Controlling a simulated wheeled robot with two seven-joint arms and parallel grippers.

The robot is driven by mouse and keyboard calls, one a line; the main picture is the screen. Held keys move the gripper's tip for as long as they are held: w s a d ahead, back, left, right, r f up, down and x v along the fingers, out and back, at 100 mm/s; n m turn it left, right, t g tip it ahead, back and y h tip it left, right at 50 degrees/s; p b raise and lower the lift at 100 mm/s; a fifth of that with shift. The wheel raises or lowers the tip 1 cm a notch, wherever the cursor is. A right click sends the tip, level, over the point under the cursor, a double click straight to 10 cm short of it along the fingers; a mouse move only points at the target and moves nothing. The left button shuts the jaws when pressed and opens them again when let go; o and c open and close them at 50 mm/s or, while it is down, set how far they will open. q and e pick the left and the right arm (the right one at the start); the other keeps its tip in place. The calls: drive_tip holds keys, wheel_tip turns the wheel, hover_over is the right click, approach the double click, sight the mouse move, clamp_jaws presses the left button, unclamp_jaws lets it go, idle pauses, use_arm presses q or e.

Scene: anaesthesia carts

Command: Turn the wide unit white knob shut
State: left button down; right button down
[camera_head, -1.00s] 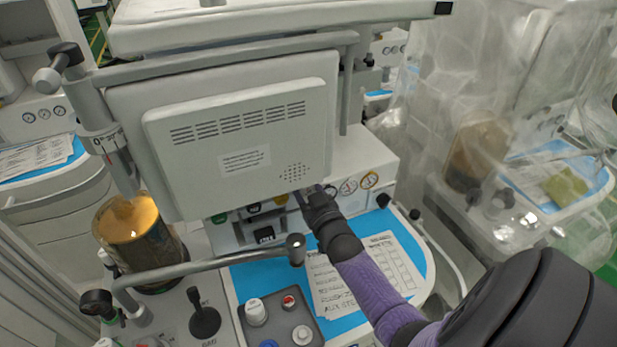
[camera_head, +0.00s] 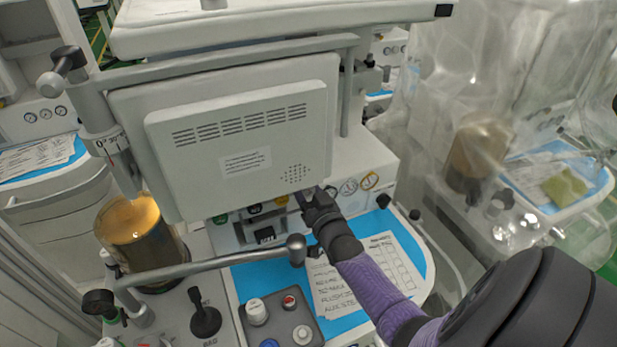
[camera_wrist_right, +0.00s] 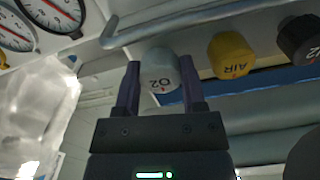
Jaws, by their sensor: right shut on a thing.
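The white knob marked O2 (camera_wrist_right: 160,75) is on the underside of the unit front in the right wrist view, with its lettering turned upside down. My right gripper (camera_wrist_right: 162,90) is shut on it, one finger on each side. In the head view my right gripper (camera_head: 306,195) reaches in under the lower right corner of the grey monitor panel (camera_head: 240,145). The white knob is hidden there by the panel and the gripper. My left gripper is not in view.
A yellow AIR knob (camera_wrist_right: 231,55) and a black knob (camera_wrist_right: 298,38) sit in the same row. A grey rail (camera_wrist_right: 190,20) runs above them. Pressure gauges (camera_wrist_right: 52,14) are close by. Below my arm lie papers (camera_head: 345,290) and a grey tray of caps (camera_head: 280,318).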

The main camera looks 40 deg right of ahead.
drive_tip(key=shift+c, duration=2.2)
unclamp_jaws()
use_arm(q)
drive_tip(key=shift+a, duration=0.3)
use_arm(e)
drive_tip(key=shift+s+a, duration=0.15)
drive_tip(key=shift+s, duration=0.25)
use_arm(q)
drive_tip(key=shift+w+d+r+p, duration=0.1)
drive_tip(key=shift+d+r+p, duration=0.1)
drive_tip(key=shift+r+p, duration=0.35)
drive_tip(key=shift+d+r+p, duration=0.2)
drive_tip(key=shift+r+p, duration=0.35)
use_arm(e)
drive_tip(key=v, duration=0.9)
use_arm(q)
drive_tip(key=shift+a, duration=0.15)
